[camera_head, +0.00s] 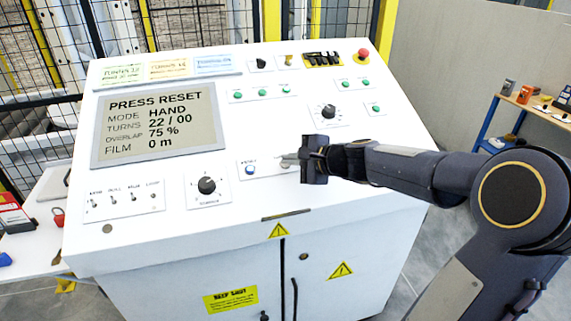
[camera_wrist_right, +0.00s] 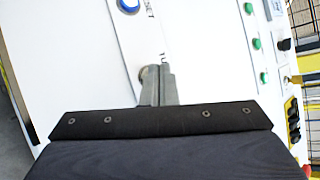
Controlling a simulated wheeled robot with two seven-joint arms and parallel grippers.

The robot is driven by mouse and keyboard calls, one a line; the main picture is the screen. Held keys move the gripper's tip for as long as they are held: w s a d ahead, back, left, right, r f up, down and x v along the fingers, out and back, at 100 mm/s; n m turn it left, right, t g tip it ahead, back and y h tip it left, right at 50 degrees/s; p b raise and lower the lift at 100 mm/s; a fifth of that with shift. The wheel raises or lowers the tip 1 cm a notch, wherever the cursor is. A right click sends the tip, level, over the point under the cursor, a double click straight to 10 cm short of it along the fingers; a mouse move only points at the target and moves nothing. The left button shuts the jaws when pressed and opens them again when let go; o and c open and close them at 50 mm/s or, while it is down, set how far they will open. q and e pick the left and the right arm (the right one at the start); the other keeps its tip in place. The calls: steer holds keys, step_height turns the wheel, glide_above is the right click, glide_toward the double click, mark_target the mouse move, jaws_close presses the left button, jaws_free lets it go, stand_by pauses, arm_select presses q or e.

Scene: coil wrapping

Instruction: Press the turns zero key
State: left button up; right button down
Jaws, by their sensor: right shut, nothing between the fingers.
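My right gripper (camera_head: 286,160) is shut and empty, its fingertips over the small key plate on the white console's sloping top. In the right wrist view the shut fingers (camera_wrist_right: 160,82) overlap a round grey key (camera_wrist_right: 146,77) beside a label starting "TU"; the fingers partly hide both. I cannot tell whether the tips touch the key. A blue key (camera_head: 250,170) labelled reset sits at the left of the same plate. The display (camera_head: 158,125) reads PRESS RESET, MODE HAND, TURNS 22 / 00, OVERLAP 75 %, FILM 0 m. My left gripper is not in view.
A rotary knob (camera_head: 207,185) and a row of toggle switches (camera_head: 122,200) lie left of the key plate. Another knob (camera_head: 328,111), several green buttons (camera_head: 262,92) and a red emergency stop (camera_head: 363,54) lie farther back. A shelf with small items stands at right.

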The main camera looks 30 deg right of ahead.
steer(key=shift+f, duration=0.15)
stand_by(0.4)
steer(key=shift+s+a+r+p, duration=0.1)
steer(key=shift+s+r+p, duration=0.1)
steer(key=shift+r, duration=0.2)
steer(key=shift+s+r+p, duration=0.1)
steer(key=shift+r+p, duration=0.1)
steer(key=shift+r, duration=0.15)
steer(key=r+p, duration=0.1)
steer(key=s+r+p, duration=0.1)
steer(key=r, duration=0.1)
steer(key=s+r+p, duration=0.1)
steer(key=shift+a+r, duration=0.25)
stand_by(0.6)
